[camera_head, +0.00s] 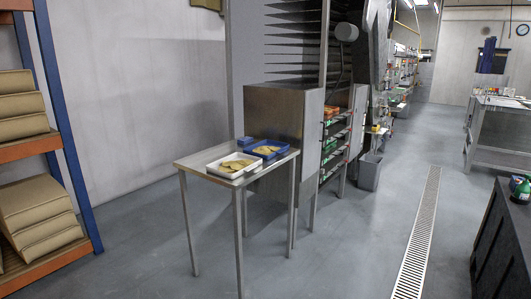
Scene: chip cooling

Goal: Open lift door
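A tall steel machine stands at the centre, with a closed box-shaped steel cabinet (283,112) at its base and dark stacked fins (292,40) above. I cannot tell which part is the lift door; no handle is clear from here. A steel table (215,185) stands against the front of the cabinet. On it are a white tray (236,170) with chips, a blue tray (268,153) with chips and a small blue box (244,141). Neither of my grippers is in view.
A blue and orange shelf with cardboard boxes (38,222) is at the left. A rack (335,140) and a grey bin (370,170) stand right of the cabinet. A dark counter (503,240) is at the right edge. The floor (340,250) in front is clear, with a drain grate (418,240).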

